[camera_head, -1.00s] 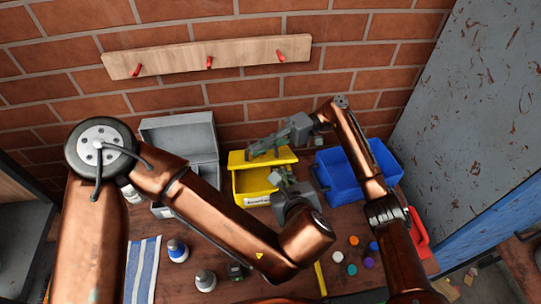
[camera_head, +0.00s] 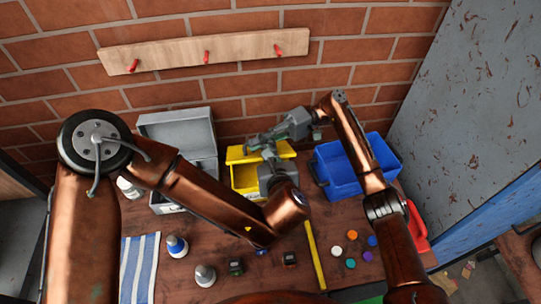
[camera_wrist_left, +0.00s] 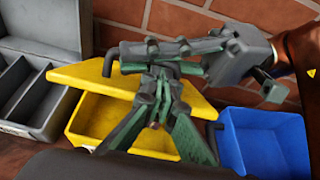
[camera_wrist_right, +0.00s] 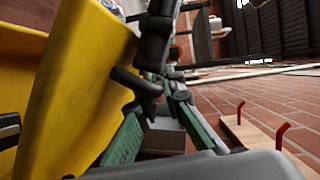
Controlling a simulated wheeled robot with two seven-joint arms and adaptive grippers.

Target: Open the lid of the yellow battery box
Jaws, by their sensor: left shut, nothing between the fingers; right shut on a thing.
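The yellow battery box (camera_head: 243,181) stands at the back of the table, and its lid (camera_head: 238,152) is raised at a slant, so the inside shows. The lid also shows in the left wrist view (camera_wrist_left: 80,78) and fills the left of the right wrist view (camera_wrist_right: 82,85). My right gripper (camera_head: 262,141) reaches in from the right and is shut on the lid's dark handle (camera_wrist_right: 128,80). My left gripper (camera_wrist_left: 160,100) is shut and empty, in front of the box opening and close below the right gripper. It hides part of the box.
A blue bin (camera_head: 340,180) stands right of the box, a grey open case (camera_head: 178,128) left. Two bottles (camera_head: 176,246) (camera_head: 205,275), a striped cloth (camera_head: 139,268), a yellow strip (camera_head: 315,255) and several coloured discs lie in front. A brick wall is close behind.

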